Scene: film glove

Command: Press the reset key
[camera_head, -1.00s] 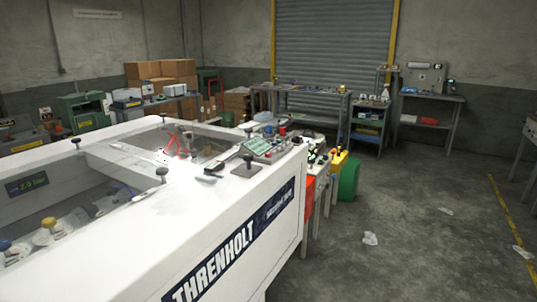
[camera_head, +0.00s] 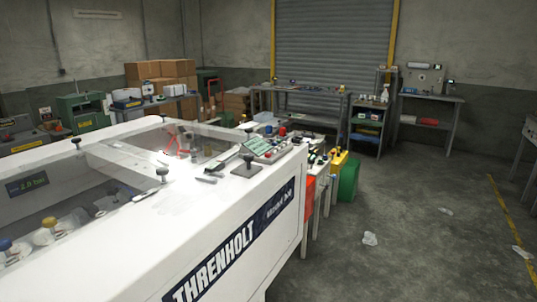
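A small control panel (camera_head: 265,147) with a pale green face and small keys sits on the far right corner of the white machine (camera_head: 170,225). A red button (camera_head: 282,131) shows at its back edge. The keys are too small to read, so I cannot tell which one is the reset key. Neither of my grippers shows in the head view.
The machine has clear windows, black knobs (camera_head: 162,173) and a small display (camera_head: 27,186). A small dark item (camera_head: 207,179) lies on its top. The floor at right is mostly clear.

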